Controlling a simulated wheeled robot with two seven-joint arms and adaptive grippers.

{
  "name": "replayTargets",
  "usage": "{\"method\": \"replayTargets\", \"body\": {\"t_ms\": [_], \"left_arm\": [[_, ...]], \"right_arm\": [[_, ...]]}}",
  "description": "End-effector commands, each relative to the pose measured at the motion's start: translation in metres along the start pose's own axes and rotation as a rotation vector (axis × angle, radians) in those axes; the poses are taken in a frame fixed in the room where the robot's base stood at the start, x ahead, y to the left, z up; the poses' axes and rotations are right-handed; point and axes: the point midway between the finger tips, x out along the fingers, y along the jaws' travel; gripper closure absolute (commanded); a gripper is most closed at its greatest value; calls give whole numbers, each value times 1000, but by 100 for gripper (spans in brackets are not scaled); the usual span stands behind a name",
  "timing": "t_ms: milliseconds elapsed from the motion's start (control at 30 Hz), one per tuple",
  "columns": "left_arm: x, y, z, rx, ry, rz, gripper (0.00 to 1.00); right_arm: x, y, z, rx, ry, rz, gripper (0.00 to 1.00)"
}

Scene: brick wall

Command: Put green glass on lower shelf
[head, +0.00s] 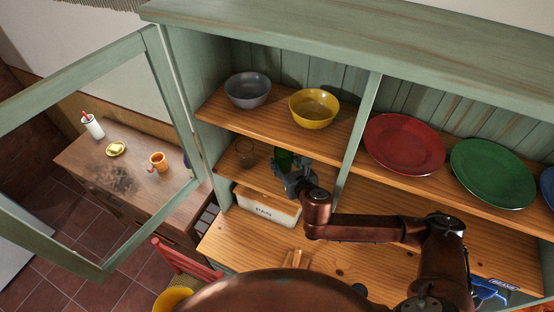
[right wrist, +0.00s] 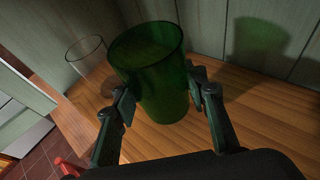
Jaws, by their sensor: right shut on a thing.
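The green glass (right wrist: 152,75) is upright between the fingers of my right gripper (right wrist: 160,98), which is shut on it. In the head view, the green glass (head: 284,159) is partly hidden behind my right gripper (head: 290,172), over the lower shelf (head: 232,165) of the green cabinet (head: 190,75). In the right wrist view the glass is over the wooden shelf board (right wrist: 250,105); I cannot tell if its base touches. My left gripper is not in view.
A clear glass (head: 246,148) stands left of the green glass on the same shelf. The upper shelf holds a grey bowl (head: 248,90), a yellow bowl (head: 314,108) and plates (head: 404,143). A bread box (head: 266,206) stands below. An open glass door (head: 178,85) is at left.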

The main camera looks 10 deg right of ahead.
Motion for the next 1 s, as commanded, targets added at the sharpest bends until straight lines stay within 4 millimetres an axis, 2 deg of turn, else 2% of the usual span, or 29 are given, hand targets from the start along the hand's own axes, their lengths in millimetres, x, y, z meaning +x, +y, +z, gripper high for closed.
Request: {"method": "replayTargets", "body": {"t_ms": [133, 367, 500, 633, 800, 833, 1000], "left_arm": [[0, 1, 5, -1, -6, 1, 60], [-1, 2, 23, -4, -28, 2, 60], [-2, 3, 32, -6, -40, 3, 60], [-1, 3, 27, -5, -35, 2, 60], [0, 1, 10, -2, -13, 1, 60], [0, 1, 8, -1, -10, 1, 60], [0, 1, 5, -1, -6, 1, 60]], "right_arm": [[2, -2, -2, 2, 0, -4, 93], [12, -5, -29, 3, 3, -10, 93], [13, -5, -32, 2, -2, -10, 93], [13, -5, -32, 3, -2, -10, 93], [15, -5, -36, 3, -1, -9, 93], [15, -5, -36, 3, 0, -9, 58], [15, -4, -36, 3, 0, -9, 47]]}}
